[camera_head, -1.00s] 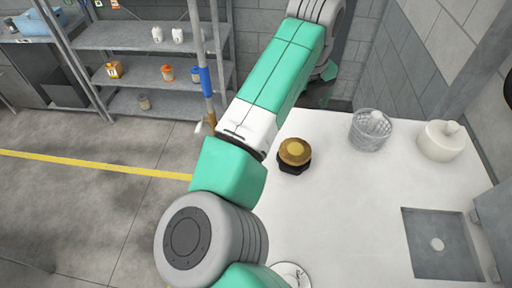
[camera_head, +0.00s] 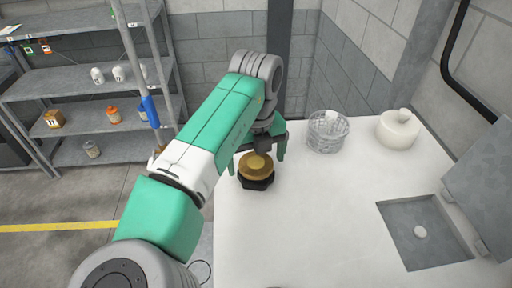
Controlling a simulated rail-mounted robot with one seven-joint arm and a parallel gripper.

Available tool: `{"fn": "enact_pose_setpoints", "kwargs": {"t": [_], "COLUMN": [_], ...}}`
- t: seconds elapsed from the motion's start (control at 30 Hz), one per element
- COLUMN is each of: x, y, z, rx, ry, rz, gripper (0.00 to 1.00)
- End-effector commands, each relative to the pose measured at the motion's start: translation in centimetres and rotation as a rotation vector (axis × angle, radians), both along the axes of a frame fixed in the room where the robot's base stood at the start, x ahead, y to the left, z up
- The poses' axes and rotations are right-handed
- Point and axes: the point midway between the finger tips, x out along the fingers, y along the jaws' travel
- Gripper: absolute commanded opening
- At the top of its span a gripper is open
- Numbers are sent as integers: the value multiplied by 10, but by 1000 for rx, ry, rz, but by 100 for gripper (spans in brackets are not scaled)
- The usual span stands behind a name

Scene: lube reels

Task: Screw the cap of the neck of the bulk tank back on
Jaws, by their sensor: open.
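A round brass-yellow piece with a paler disc on top (camera_head: 257,164) sits on a dark, many-sided base (camera_head: 257,183) at the left edge of the white top. It looks like the cap on the neck, but I cannot tell whether it is screwed down or which part is the cap. My gripper (camera_head: 257,160) is just behind and above it, pointing down and open. One green finger shows on each side of the brass piece. I cannot tell whether the fingers touch it, and nothing is seen gripped.
On the white top (camera_head: 315,220) stand a clear ribbed glass vessel (camera_head: 327,135) and a white round jar (camera_head: 397,131). A square recess (camera_head: 422,238) with a raised metal flap (camera_head: 482,185) lies at right. Shelves (camera_head: 90,85) stand at left. The middle of the top is clear.

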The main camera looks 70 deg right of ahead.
Motion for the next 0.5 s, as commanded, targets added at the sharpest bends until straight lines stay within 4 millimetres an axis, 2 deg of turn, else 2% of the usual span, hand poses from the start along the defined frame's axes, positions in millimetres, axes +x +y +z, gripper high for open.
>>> {"fn": "enact_pose_setpoints", "kwargs": {"t": [0.23, 0.4, 0.5], "x": [0, 0, 0], "y": [0, 0, 0], "z": [-1, -1, -1], "rx": [0, 0, 0], "ry": [0, 0, 0], "rz": [0, 1, 1], "gripper": [94, 61, 46]}}
